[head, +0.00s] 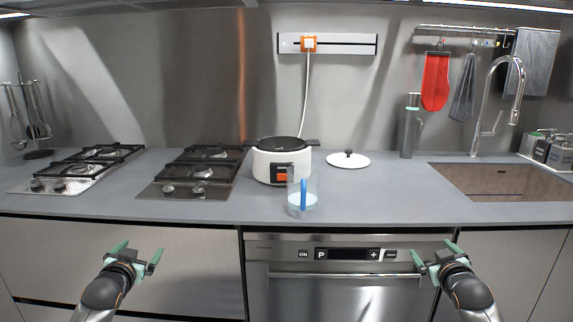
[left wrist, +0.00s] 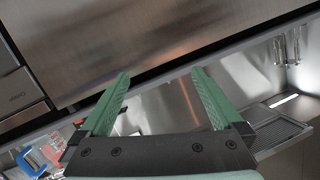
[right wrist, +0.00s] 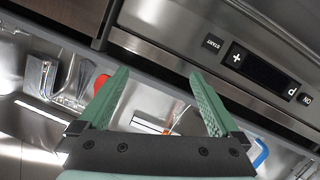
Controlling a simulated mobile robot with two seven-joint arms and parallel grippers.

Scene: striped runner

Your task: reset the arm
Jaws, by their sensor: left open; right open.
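My left gripper (head: 137,256) is at the lower left of the head view, in front of the drawer fronts below the counter edge. It is open and empty; its green fingers stand apart in the left wrist view (left wrist: 158,92). My right gripper (head: 431,262) is at the lower right of the head view, in front of the oven's right side. It is open and empty, with its fingers apart in the right wrist view (right wrist: 160,95). Neither gripper touches anything that I can see.
On the counter (head: 380,200) stand a white cooker (head: 265,165) without its lid, a clear jug (head: 309,200) with a blue handle near the front edge, a white lid (head: 348,160), and two gas hobs. A sink (head: 500,180) is at right. The space before the counter is free.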

